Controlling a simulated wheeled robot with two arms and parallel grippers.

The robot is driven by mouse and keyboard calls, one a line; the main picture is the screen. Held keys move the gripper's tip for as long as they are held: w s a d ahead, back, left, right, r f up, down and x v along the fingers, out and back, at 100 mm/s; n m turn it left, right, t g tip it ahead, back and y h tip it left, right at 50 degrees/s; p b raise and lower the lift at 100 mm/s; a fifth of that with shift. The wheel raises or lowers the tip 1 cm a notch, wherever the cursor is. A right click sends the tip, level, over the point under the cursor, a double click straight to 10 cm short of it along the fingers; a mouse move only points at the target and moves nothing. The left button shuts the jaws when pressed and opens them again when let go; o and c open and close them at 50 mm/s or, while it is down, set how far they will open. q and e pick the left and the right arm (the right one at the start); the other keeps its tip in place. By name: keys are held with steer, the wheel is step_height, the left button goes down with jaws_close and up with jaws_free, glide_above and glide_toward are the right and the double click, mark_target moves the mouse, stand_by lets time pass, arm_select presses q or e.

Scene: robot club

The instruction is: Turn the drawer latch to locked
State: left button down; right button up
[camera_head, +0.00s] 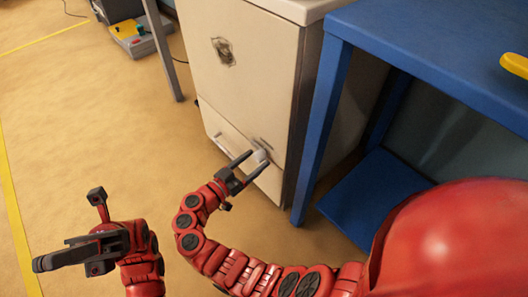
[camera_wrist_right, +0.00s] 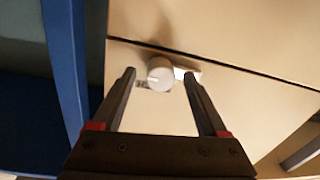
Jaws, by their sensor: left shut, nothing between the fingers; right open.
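The drawer latch (camera_wrist_right: 160,74) is a round pale knob with a white tab beside it, on the front of a cream cabinet (camera_head: 235,85). It sits near the seam above the bottom drawer (camera_head: 229,134). My right gripper (camera_head: 257,160) is open, with its fingers pointing at the latch. In the right wrist view the knob shows between the two fingertips; I cannot tell whether they touch it. In the head view the fingers partly hide the latch. My left gripper (camera_head: 40,264) is shut and empty, over the floor at the lower left.
A blue table (camera_head: 335,75) with a lower shelf stands right of the cabinet, close to my right arm. A grey device (camera_head: 140,42) with coloured parts lies on the floor at the back left. The floor (camera_head: 90,120) left of the cabinet is clear.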

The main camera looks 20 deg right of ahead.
steer(key=shift+w+d, duration=0.15)
steer(key=shift+d, duration=0.2)
jaws_close()
stand_by(0.3)
